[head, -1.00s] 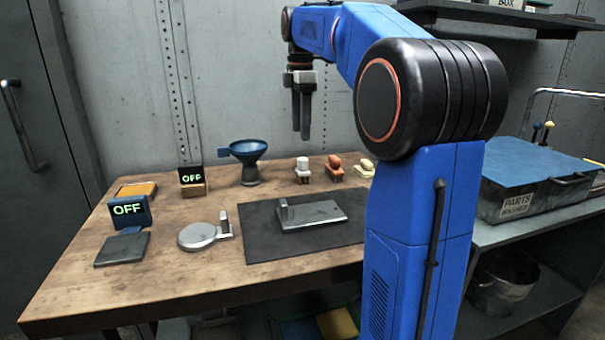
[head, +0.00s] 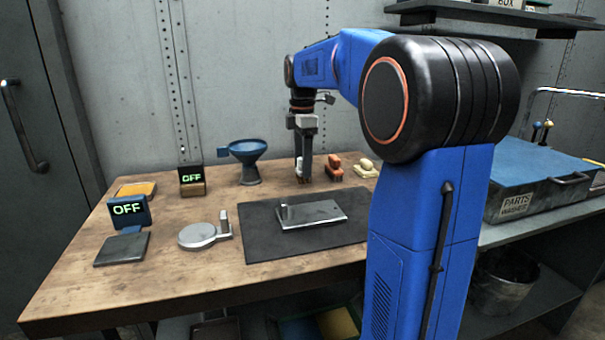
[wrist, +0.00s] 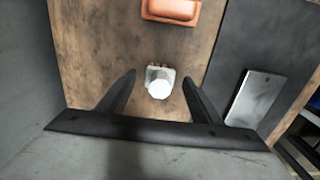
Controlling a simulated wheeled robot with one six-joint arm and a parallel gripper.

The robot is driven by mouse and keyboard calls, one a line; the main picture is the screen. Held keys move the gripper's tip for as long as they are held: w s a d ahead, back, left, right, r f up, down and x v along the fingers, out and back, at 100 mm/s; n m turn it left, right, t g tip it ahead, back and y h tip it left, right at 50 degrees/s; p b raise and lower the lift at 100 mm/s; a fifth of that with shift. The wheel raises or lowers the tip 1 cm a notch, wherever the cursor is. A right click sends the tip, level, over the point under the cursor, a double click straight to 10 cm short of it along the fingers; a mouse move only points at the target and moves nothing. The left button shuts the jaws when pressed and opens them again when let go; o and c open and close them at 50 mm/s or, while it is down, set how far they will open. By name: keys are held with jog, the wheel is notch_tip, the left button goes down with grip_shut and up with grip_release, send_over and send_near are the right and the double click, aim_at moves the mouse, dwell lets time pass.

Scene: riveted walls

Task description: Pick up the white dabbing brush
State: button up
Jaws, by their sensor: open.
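The white dabbing brush (wrist: 159,84) stands upright on the wooden bench. In the wrist view its round white top shows between my two dark fingers, with clear gaps on both sides. My gripper (wrist: 159,77) is open, points down and holds nothing. In the head view my gripper (head: 304,172) is low over the back of the bench and hides most of the brush.
A blue funnel (head: 248,160) stands to the left. A dark mat (head: 262,235) with a metal plate (head: 312,214) lies in front. The riveted wall is behind.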

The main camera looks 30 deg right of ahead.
jog(key=c, duration=1.2)
notch_tip(320, 180, up, 10)
jog(key=shift+f, duration=0.2)
jog(key=shift+r, duration=0.15)
jog(key=shift+o, duration=0.7)
grip_shut()
